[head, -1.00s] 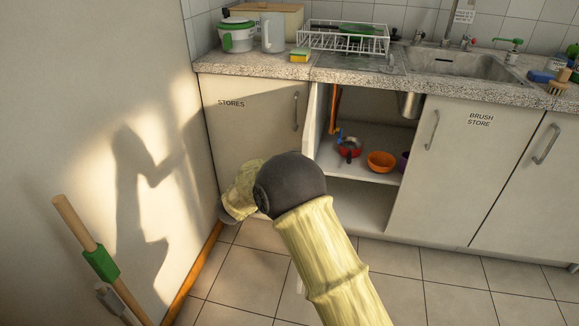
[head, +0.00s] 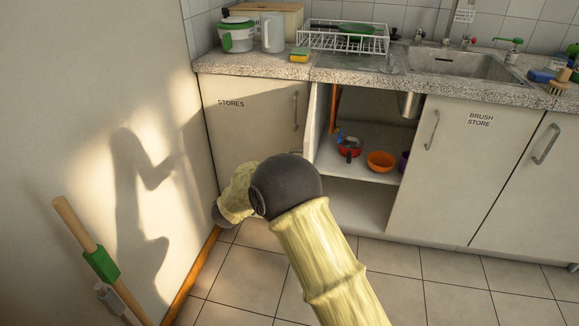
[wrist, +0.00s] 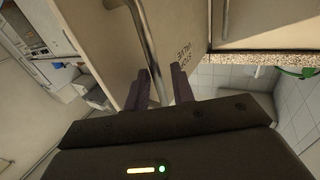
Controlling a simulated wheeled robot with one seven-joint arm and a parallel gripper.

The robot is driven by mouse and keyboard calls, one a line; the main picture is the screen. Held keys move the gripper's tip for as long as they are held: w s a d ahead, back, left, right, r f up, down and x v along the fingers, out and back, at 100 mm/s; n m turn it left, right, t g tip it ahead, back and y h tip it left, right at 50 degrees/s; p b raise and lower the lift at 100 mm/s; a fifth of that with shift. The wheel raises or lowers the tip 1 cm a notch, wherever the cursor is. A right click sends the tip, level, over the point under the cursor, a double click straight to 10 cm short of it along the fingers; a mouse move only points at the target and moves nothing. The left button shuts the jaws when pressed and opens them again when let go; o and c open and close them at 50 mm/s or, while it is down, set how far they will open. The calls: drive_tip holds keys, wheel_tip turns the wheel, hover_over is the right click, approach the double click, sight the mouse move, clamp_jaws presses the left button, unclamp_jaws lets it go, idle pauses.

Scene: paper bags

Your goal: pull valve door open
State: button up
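The fingers stand apart, with a gap visible beside the bar. In the head view, my arm reaches toward the lower left and its fingers are hidden. The compartment under the sink is uncovered and shows an orange pipe (head: 334,108) with a blue part. I cannot tell in the head view which door my gripper is at.
The STORES door (head: 245,130) and BRUSH STORE door (head: 460,165) are closed. A wooden pole (head: 75,225) leans at the left wall. Tiled floor (head: 460,295) is clear at the right.

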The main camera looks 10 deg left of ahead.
drive_tip(key=p+v, duration=0.3)
drive_tip(key=v, duration=1.2)
drive_tip(key=shift+s+a, duration=0.25)
drive_tip(key=shift+s, duration=0.05)
